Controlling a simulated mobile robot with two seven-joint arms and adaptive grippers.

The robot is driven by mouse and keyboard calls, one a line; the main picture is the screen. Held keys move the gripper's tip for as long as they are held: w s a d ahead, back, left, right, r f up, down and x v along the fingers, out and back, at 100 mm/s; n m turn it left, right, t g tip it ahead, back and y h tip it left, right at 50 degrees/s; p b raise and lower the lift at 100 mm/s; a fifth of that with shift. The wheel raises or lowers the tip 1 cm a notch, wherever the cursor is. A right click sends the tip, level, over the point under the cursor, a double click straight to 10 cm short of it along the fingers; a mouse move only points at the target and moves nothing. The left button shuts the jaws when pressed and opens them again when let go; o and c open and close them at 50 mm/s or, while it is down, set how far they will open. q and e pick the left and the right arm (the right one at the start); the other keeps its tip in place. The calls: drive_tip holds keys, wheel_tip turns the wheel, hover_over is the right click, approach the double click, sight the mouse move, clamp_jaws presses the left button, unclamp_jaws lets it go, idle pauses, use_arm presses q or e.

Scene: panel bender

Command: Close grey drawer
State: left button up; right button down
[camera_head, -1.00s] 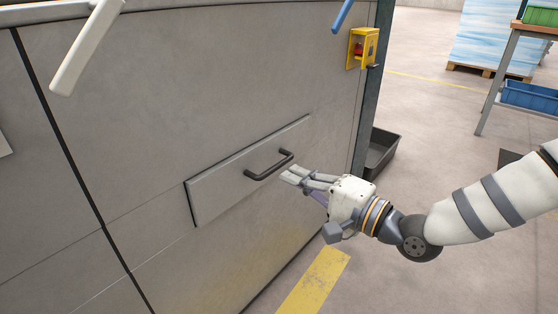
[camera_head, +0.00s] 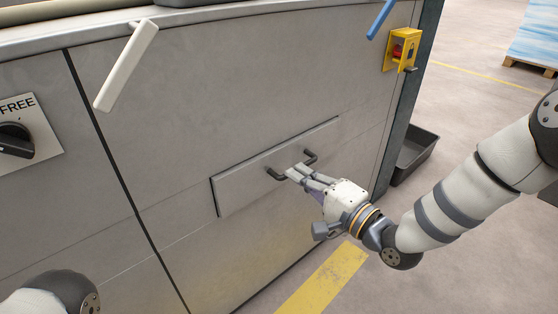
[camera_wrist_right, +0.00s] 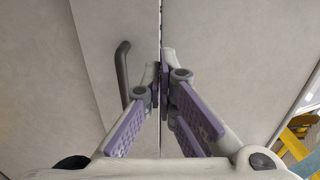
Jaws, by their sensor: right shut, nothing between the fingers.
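The grey drawer (camera_head: 235,189) is a flat rectangular front in the machine's grey face, with a dark bar handle (camera_head: 310,158). It looks close to flush; a small remaining gap cannot be ruled out. My right gripper (camera_head: 293,173) is shut and empty, its fingertips at the drawer front beside the handle and hiding its middle. Contact is unclear. The right wrist view shows the handle (camera_wrist_right: 122,75) just left of the closed fingertips (camera_wrist_right: 163,65), outside the fingers. My left gripper is out of view; only part of my left arm shows at the lower left.
A white lever (camera_head: 128,65) and a blue lever (camera_head: 381,18) stick out above. A yellow box with a red button (camera_head: 403,50) is at the machine's right edge. A dark bin (camera_head: 414,158) stands on the floor beyond. A dial (camera_head: 14,140) is at left.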

sight(265, 151)
drive_tip(key=b+x, duration=0.1)
drive_tip(key=x, duration=0.6)
drive_tip(key=shift+w+a, duration=0.1)
drive_tip(key=shift+b+x, duration=0.75)
drive_tip(key=shift+x, duration=0.05)
drive_tip(key=shift+r, duration=0.15)
